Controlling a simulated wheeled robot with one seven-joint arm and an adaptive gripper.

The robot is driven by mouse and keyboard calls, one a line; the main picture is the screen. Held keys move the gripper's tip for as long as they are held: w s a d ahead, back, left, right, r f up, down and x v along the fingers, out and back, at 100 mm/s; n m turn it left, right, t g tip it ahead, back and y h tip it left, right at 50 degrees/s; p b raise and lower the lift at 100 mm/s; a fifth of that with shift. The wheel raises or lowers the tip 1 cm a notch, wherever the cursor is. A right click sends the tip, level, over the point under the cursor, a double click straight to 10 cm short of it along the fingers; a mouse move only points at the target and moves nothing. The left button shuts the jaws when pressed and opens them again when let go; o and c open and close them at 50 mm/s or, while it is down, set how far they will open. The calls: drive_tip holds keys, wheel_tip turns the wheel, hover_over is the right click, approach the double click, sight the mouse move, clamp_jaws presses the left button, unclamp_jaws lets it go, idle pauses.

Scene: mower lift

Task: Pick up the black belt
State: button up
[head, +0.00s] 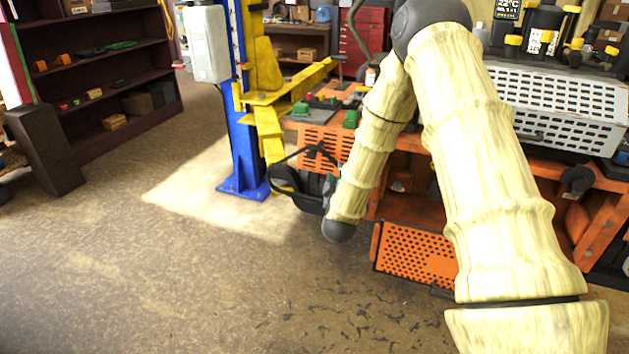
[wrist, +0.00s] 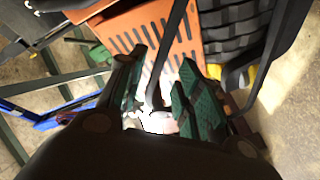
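A thin black strap, which looks like the black belt (wrist: 170,58), runs down from the top of the wrist view and passes between my fingertips. My gripper (wrist: 162,92) has two dark green ribbed fingers, spread apart with a bright gap between them. I see no clear contact between the fingers and the strap. In the head view, thin black bands (head: 300,152) cross in front of an orange slotted panel beside the yellow lift arm. My gripper there (head: 308,188) is dark, partly hidden by my arm and hard to tell from the black parts around it.
The orange slotted panel (wrist: 158,38) and a black treaded tyre (wrist: 235,28) are close to my gripper. A blue lift post (head: 243,150) with yellow arms (head: 285,95) stands left of it. An orange workbench (head: 410,215) is at the right.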

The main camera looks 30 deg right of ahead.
drive_tip(key=p+x, duration=0.2)
drive_tip(key=x, duration=0.4)
drive_tip(key=shift+r, duration=0.15)
clamp_jaws()
